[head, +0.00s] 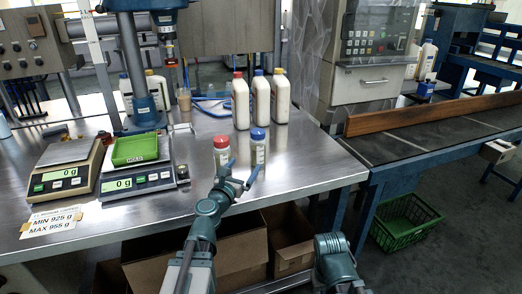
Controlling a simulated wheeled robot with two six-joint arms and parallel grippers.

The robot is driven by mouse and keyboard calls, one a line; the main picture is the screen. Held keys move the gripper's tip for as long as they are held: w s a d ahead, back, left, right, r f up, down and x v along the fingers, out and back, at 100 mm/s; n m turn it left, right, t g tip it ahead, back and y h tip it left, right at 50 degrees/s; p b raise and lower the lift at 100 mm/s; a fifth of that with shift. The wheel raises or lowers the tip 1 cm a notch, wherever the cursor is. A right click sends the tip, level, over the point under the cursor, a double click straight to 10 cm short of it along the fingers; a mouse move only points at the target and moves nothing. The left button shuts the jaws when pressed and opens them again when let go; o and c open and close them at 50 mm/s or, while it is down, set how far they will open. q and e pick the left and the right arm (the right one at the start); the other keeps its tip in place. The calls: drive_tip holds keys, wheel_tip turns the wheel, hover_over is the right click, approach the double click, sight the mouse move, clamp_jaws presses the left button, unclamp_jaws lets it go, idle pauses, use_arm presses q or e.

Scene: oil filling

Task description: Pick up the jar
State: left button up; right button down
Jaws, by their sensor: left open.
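Two small white jars stand upright near the front of the metal table (310,165). One is a red-lidded jar (221,153) and the other, just to its right, is a blue-lidded jar (258,150). My left gripper (241,172) is open in front of them, its fingers pointing toward the jars. A finger overlaps the lower part of each jar in the picture. I cannot tell whether it touches either one, and I see nothing between its fingers. Part of my right arm shows at the bottom, but its gripper is not in view.
Several larger white bottles (260,99) stand behind the jars. Two scales sit at the left, one with a green tray (134,149). A drill-like press column rises behind them. The table is clear right of the jars. Open cardboard boxes (290,240) lie below the edge.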

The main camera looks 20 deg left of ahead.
sight(253, 154)
use_arm(q)
drive_tip(key=shift+w, duration=0.1)
drive_tip(key=w, duration=0.5)
drive_tip(key=w+d, duration=0.1)
drive_tip(key=w, duration=0.2)
drive_tip(key=shift+w, duration=0.1)
drive_tip(key=shift+w+d, duration=0.2)
drive_tip(key=shift+w, duration=0.75)
drive_tip(key=shift+w+d, duration=0.15)
drive_tip(key=shift+w, duration=0.75)
drive_tip(key=shift+w+d, duration=0.2)
drive_tip(key=shift+w, duration=0.75)
drive_tip(key=shift+s, duration=0.1)
drive_tip(key=c, duration=1.5)
drive_tip(key=shift+c, duration=0.2)
